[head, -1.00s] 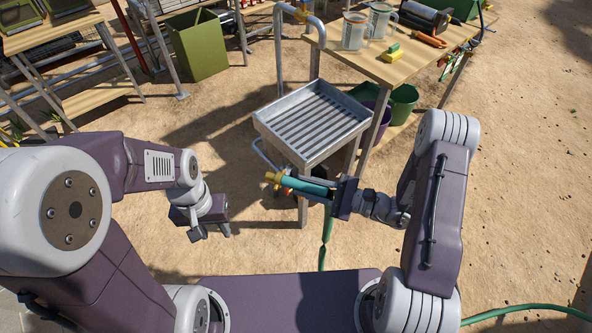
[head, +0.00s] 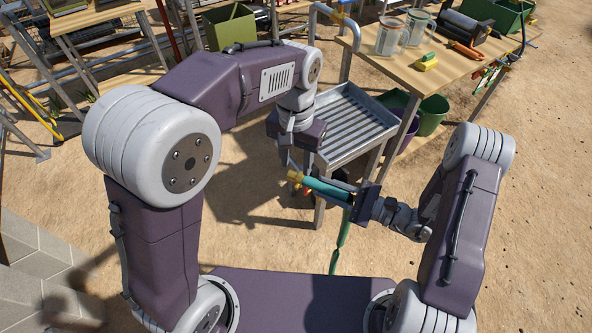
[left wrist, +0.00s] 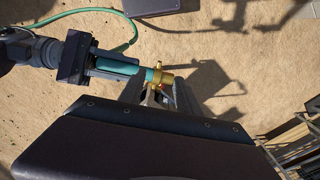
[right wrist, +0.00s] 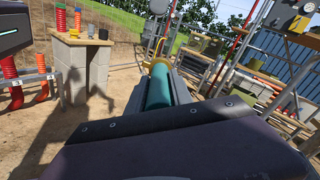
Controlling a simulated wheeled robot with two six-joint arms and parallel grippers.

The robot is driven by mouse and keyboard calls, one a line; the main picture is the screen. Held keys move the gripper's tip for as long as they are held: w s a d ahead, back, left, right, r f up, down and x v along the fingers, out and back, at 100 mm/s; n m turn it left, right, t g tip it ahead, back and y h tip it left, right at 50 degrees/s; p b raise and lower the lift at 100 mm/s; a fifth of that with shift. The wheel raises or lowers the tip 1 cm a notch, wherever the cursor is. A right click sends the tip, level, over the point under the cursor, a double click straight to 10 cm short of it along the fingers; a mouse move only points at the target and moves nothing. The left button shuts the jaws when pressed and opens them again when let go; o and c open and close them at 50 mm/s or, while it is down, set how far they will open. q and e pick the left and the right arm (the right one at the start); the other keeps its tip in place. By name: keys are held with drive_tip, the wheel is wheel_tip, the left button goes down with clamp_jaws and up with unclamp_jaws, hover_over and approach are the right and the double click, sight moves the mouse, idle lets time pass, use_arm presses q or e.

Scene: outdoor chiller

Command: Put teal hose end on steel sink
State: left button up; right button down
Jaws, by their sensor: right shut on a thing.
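The teal hose end (head: 326,188) has a brass fitting (head: 295,176) at its left tip. My right gripper (head: 352,199) is shut on it and holds it in the air, in front of the steel sink (head: 358,124). The hose end also lies along the fingers in the right wrist view (right wrist: 158,92). My left gripper (head: 296,163) is open, its fingers pointing down close to the brass fitting. In the left wrist view the brass fitting (left wrist: 162,78) shows by the fingertips; I cannot tell whether they touch. My left arm hides the sink's left side.
A wooden table (head: 385,66) right of the sink holds two clear jugs (head: 390,40), a yellow-green brush (head: 428,62) and tools. A green bucket (head: 432,115) stands beneath. The green hose (head: 341,240) hangs below my right gripper. The sink basin looks empty.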

sight(296, 186)
use_arm(q)
wheel_tip(296, 186, down, 9)
drive_tip(key=shift+r, duration=0.1)
clamp_jaws()
idle(1.4)
use_arm(e)
drive_tip(key=c, duration=1.1)
unclamp_jaws()
drive_tip(key=shift+o, duration=0.2)
drive_tip(key=v, duration=1.2)
